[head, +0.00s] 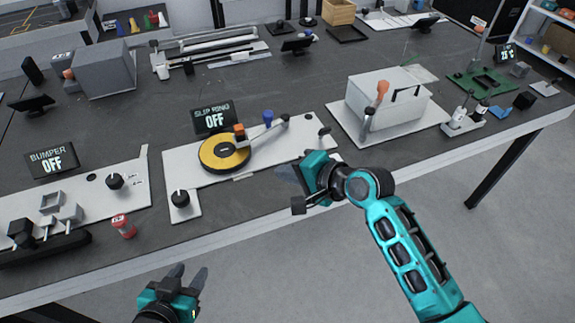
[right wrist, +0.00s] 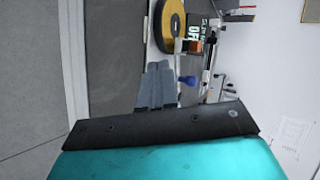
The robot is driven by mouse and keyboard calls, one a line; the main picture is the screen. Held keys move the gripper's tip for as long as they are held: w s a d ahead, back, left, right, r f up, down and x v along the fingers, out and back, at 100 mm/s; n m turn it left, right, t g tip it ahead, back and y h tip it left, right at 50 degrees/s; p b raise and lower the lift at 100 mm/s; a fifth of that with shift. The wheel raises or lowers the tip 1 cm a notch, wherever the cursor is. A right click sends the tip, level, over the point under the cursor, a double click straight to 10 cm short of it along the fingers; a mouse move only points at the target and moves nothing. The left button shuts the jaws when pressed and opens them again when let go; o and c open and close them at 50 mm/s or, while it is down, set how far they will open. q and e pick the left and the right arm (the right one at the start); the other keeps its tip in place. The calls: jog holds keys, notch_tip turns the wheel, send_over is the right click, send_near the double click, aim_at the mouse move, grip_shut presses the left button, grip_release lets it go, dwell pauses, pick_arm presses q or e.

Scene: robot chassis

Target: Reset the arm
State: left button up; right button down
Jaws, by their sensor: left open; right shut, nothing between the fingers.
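The slip ring station has a yellow disc (head: 224,153) on a white base plate (head: 190,168). Its grey arm (head: 265,130) runs from an orange block (head: 239,132) over the disc to a post at the right. A blue knob (head: 268,118) stands behind the arm. The slip ring display (head: 213,118) reads OFF. My right gripper (head: 284,174) is shut and empty near the plate's front right edge, apart from the arm. The right wrist view shows its fingers together (right wrist: 157,85), with the disc (right wrist: 170,25) beyond. My left gripper (head: 188,276) is open and empty in front of the table.
A bumper station with a display (head: 52,160) reading OFF is at the left. A black dial (head: 180,198) and a small red jar (head: 123,226) are near the table's front. A white box (head: 388,100) with an orange-topped lever stands at the right.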

jog(key=s+d+f+n+t+h, duration=0.1)
jog(key=s+d+f+n+h, duration=0.2)
jog(key=s+d+f+n, duration=0.2)
jog(key=s+d+f+n+t+h, duration=0.1)
jog(key=s+d+f+n+h, duration=0.2)
jog(key=s+d+f+n, duration=0.3)
jog(key=s+d, duration=0.3)
jog(key=s, duration=0.2)
jog(key=shift+s+d+f+h, duration=0.15)
jog(key=shift+s+f+h, duration=0.05)
jog(key=shift+s+h, duration=0.1)
jog(key=shift+f+n, duration=0.1)
jog(key=shift+n, duration=0.2)
dwell(1.0)
